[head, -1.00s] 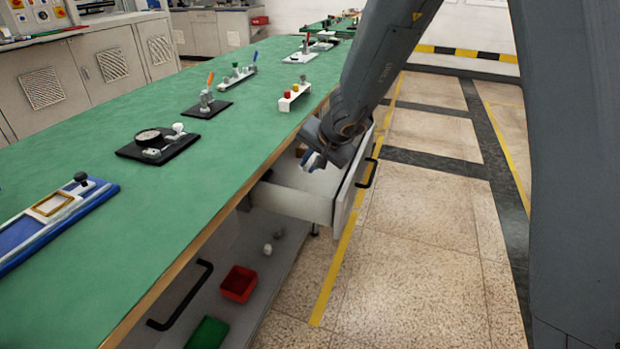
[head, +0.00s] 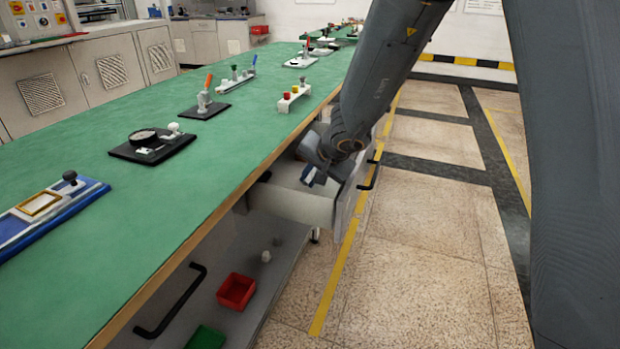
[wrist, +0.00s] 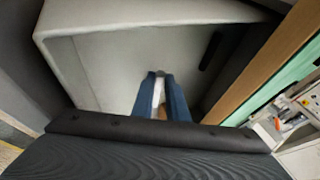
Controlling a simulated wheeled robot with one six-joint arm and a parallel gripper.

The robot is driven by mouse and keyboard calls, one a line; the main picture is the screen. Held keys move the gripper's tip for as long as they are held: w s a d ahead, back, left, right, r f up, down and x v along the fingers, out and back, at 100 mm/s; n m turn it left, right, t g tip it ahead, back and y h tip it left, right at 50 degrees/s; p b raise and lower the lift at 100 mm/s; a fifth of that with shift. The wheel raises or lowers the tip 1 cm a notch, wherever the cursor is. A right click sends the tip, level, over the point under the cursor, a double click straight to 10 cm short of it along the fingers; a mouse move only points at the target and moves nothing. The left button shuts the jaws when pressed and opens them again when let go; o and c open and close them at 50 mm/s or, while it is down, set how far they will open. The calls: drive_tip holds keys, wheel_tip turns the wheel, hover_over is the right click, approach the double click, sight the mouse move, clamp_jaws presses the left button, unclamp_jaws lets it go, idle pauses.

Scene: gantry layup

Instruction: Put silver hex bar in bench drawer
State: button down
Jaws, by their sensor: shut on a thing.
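My gripper (head: 310,177) is over the open bench drawer (head: 290,204), pointing down into it. In the wrist view its blue fingers (wrist: 160,88) are close together on a narrow silver piece, the silver hex bar (wrist: 158,92). Only a short part of the bar shows between the fingers; its lower end is hard to make out. The pale drawer floor and walls (wrist: 110,17) surround the fingers in the wrist view. I cannot tell whether the bar touches the drawer floor.
The green bench top (head: 210,150) runs beside the drawer, with a white block with coloured buttons (head: 294,98) near its edge. A red bin (head: 236,291) and a green bin (head: 206,338) sit on the shelf below. The floor to the right is clear.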

drive_tip(key=shift+f+b, duration=0.3)
drive_tip(key=shift+b, duration=0.2)
drive_tip(key=c, duration=1.7)
unclamp_jaws()
drive_tip(key=shift+c, duration=0.2)
drive_tip(key=shift+r+p, duration=0.15)
drive_tip(key=shift+p, duration=0.15)
drive_tip(key=shift+r+p, duration=0.45)
drive_tip(key=shift+p, duration=0.2)
drive_tip(key=p+v, duration=0.4)
drive_tip(key=v, duration=0.7)
drive_tip(key=s+d+n+g+h, duration=0.1)
drive_tip(key=s+d+n+g, duration=0.1)
drive_tip(key=s+d, duration=0.7)
drive_tip(key=s+d+n+g+h, duration=0.2)
drive_tip(key=s+d+g, duration=0.2)
drive_tip(key=s+d, duration=0.5)
drive_tip(key=s+r, duration=0.1)
drive_tip(key=s, duration=0.7)
